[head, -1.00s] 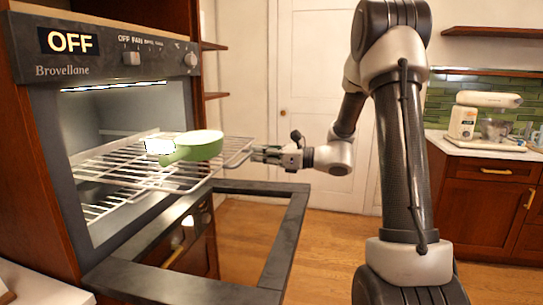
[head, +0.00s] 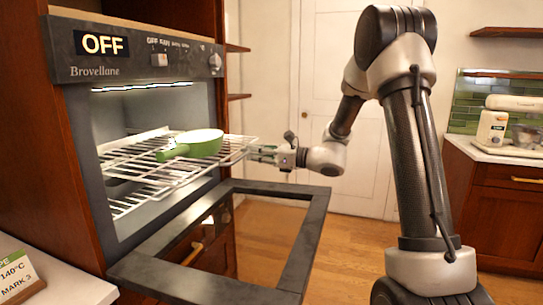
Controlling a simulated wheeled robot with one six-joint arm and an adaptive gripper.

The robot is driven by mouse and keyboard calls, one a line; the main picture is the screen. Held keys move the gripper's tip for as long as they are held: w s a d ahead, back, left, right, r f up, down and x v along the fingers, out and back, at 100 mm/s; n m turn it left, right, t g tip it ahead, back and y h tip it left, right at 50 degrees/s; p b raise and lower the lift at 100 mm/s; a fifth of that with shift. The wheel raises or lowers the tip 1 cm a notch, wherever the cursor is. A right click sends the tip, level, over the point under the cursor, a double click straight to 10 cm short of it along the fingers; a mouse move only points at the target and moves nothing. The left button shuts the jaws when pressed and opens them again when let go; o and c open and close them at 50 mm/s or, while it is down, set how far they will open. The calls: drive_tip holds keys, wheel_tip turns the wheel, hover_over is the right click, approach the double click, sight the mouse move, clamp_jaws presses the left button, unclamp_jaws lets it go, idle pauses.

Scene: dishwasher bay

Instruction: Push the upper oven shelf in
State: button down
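The upper oven shelf (head: 233,151) is a wire rack that sticks partly out of the oven's open front. A green pan with a pale inside (head: 203,146) rests on it, its handle pointing left. My gripper (head: 262,152) is at the shelf's outer right end, its fingertips touching or very near the front edge. I cannot tell whether the fingers are closed on the wire. The oven (head: 135,68) shows OFF on its display and its cavity light is lit.
A lower rack (head: 128,204) sits inside the oven. The oven door (head: 303,240) is folded down below the shelf, with a dark frame around its window. A counter with a card (head: 22,280) is at the lower left. A counter with a mixer (head: 497,122) stands far right.

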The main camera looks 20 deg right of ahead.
drive_tip(key=x, duration=2.5)
drive_tip(key=shift+w+a, duration=0.2)
drive_tip(key=shift+a, duration=0.05)
drive_tip(key=shift+r, duration=0.1)
